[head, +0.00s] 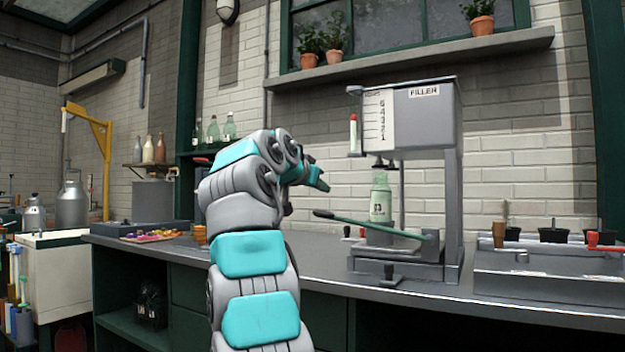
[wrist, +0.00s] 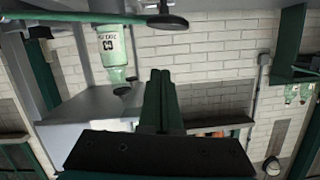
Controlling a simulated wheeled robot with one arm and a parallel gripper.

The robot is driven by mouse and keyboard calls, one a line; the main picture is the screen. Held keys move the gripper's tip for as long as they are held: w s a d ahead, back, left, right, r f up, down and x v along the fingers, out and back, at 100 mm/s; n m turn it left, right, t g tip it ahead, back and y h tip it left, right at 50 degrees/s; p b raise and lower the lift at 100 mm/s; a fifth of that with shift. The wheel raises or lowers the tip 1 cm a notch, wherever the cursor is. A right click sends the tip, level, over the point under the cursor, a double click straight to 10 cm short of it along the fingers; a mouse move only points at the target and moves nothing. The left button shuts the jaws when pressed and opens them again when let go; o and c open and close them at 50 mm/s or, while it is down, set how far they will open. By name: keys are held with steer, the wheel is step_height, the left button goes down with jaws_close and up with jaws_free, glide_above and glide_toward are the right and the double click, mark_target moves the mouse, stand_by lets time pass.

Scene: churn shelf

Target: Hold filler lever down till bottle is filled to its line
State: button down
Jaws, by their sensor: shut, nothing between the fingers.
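The filler (head: 425,115) is a grey machine with a marked gauge on the bench. A pale green bottle (head: 380,203) stands upright under its nozzle; it appears upside down in the wrist view (wrist: 113,50). I cannot make out the fill level or line. The green filler lever (head: 365,224) slopes across in front of the bottle, its dark tip raised at the left. The lever also crosses the top of the wrist view (wrist: 85,16). My gripper (head: 322,180) is shut and empty, above the lever's tip and apart from it. Its closed fingers show in the wrist view (wrist: 160,85).
A grey rack (head: 550,265) with several small handles stands right of the filler. A tray of colourful pieces (head: 152,236) lies left on the bench. Bottles (head: 213,130) stand on a shelf behind my arm. Potted plants line the sill above.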

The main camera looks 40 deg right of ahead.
mark_target(322, 214)
steer(key=shift+w+d+f+b, duration=0.25)
steer(key=shift+f+b, duration=0.25)
steer(key=shift+f, duration=0.25)
steer(key=shift+w+d+f+b, duration=0.3)
steer(key=shift+f+b, duration=0.25)
steer(key=shift+f, duration=0.15)
steer(key=shift+w+d+f+b, duration=0.25)
steer(key=shift+f+b, duration=0.25)
steer(key=shift+f, duration=0.25)
